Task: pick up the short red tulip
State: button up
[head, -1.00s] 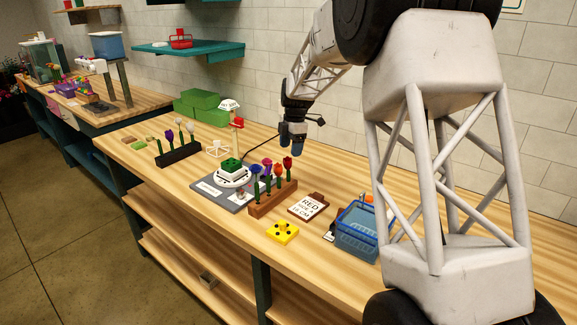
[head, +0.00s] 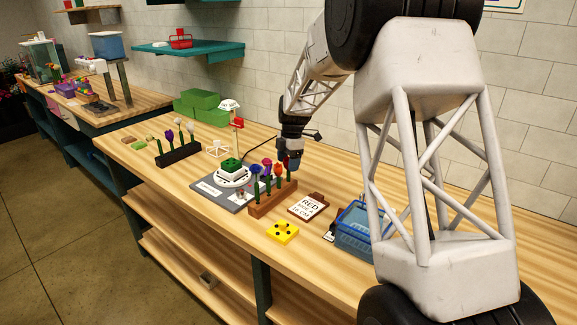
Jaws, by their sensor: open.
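A brown wooden rack (head: 272,203) on the bench holds several upright flowers in a row. A red tulip (head: 278,169) stands toward its right end. The other red bloom seen at the rack's right end is now mostly hidden by my gripper. I cannot tell for sure which red one is the short tulip. My gripper (head: 294,167) is open, pointing down over the rack's right end at bloom height. Whether its fingers straddle a stem is too small to tell.
A sign reading "RED" (head: 308,207) lies right of the rack, with a blue basket (head: 362,225) beyond. A yellow block (head: 283,232) is in front. A grey board (head: 213,192) with a white stand is left. A dark rack (head: 178,155) holds more flowers.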

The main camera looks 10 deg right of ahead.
jog(key=shift+f, duration=0.4)
jog(key=c, duration=0.8)
